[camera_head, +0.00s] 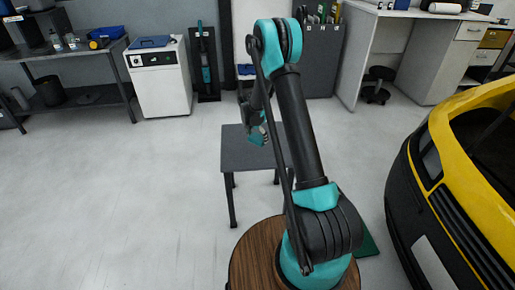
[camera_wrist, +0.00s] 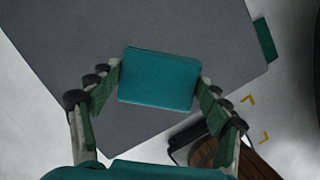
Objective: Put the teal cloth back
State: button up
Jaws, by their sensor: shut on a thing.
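The teal cloth (camera_wrist: 158,78) shows in the wrist view as a flat, folded-looking rectangle between my two fingers. My gripper (camera_wrist: 158,90) is shut on it, with a finger at its left and right edges. In the head view the teal cloth (camera_head: 257,136) is a small patch beneath my gripper (camera_head: 262,126), over the grey table (camera_head: 238,158). The table's top (camera_wrist: 60,45) lies behind the cloth in the wrist view. I cannot tell whether the cloth touches the table.
A yellow vehicle (camera_head: 455,150) stands close on the right. A white cabinet (camera_head: 160,80), a workbench (camera_head: 75,50) and a desk (camera_head: 430,15) line the back. A dark green piece (camera_wrist: 265,40) shows past the table's edge. The floor (camera_head: 110,190) on the left is clear.

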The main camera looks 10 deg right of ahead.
aim_at(259, 151)
jog(key=shift+f, duration=3.45)
jog(key=o, duration=1.2)
jog(key=shift+f, duration=0.1)
